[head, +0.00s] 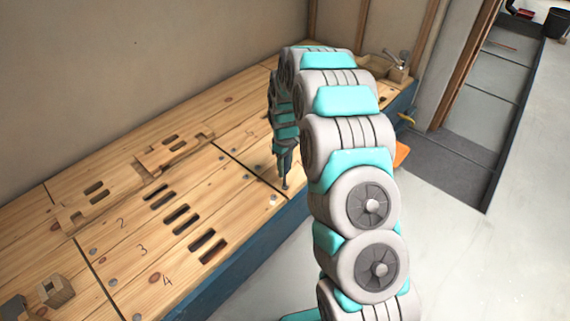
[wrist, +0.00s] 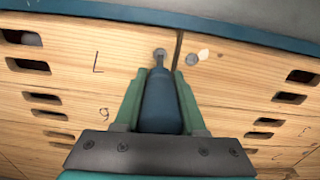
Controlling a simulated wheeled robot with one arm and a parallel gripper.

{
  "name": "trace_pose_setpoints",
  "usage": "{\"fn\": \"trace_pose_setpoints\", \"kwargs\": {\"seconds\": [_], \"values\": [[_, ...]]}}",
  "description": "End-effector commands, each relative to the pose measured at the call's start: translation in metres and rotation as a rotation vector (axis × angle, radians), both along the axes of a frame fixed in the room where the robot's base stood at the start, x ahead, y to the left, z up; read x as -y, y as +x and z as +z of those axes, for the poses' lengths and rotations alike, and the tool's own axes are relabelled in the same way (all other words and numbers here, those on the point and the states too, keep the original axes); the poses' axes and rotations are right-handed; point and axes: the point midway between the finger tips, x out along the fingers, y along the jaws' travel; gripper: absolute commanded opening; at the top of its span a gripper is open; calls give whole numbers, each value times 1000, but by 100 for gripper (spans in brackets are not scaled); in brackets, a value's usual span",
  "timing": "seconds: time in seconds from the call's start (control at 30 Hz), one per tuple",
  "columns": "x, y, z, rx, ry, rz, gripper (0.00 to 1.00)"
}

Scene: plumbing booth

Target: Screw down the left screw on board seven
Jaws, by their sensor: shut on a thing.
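My gripper (wrist: 160,92) is shut on a driver (wrist: 160,103) with a blue handle, pointing at the bench boards. In the wrist view the driver's thin tip meets or hangs just over a grey screw head (wrist: 160,52); I cannot tell whether they touch. This screw sits beside the dark seam, on the board (wrist: 115,82) whose upside-down mark reads as 7. In the head view my gripper (head: 284,176) is low over the bench front, just right of the seam. My arm hides most of board seven there.
Another screw (wrist: 192,58) lies across the seam, beside a pale spot. A wooden block (head: 55,290) stands at the near left. An orange object (head: 401,153) shows behind my arm.

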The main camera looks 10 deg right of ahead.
Motion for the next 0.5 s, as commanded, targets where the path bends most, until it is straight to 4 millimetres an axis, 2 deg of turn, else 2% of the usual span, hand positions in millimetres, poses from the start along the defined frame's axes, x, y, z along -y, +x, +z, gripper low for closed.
{"fn": "trace_pose_setpoints", "kwargs": {"seconds": [0.3,0.5], "values": [[0,-1,-20,-2,0,-4,0],[1,0,-18,1,-2,-305,0]]}}
